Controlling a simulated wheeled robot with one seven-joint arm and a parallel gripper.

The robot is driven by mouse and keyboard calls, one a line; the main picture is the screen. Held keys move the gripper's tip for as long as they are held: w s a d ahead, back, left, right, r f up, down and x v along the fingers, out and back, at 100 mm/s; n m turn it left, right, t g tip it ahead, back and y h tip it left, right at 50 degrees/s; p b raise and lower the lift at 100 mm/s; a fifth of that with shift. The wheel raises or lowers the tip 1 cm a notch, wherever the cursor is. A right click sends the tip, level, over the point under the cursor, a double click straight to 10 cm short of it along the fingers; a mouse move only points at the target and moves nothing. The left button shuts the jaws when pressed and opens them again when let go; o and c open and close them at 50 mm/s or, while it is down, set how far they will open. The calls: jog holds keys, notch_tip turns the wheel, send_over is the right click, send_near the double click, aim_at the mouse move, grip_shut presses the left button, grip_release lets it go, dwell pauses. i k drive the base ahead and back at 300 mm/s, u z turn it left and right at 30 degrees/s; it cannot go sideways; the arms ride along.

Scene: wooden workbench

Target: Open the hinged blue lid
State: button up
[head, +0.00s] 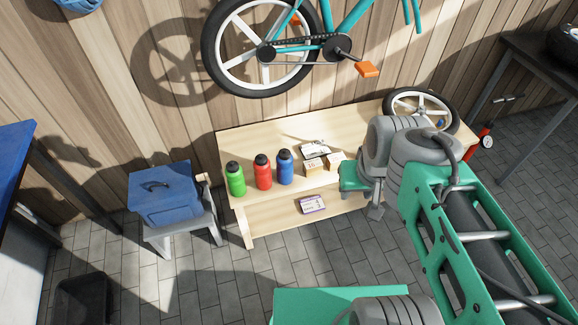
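A blue box stands on a grey stool left of the workbench. Its blue lid (162,182) lies shut on top, with a dark handle on it. The hinge is too small to make out. My gripper (375,211) is at the right end of the bench, in front of it and far to the right of the box. It points down and touches nothing that I can see. The view does not show whether its fingers are apart.
The wooden workbench (240,142) carries a green bottle (235,181), a red bottle (263,173), a blue bottle (285,168) and small boxes (318,165). A bicycle hangs above. A dark bin (82,298) stands at lower left. The floor before the stool is clear.

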aim_at(172, 182)
jog(key=u, duration=1.2)
jog(key=i, duration=1)
jog(key=u, duration=2.65)
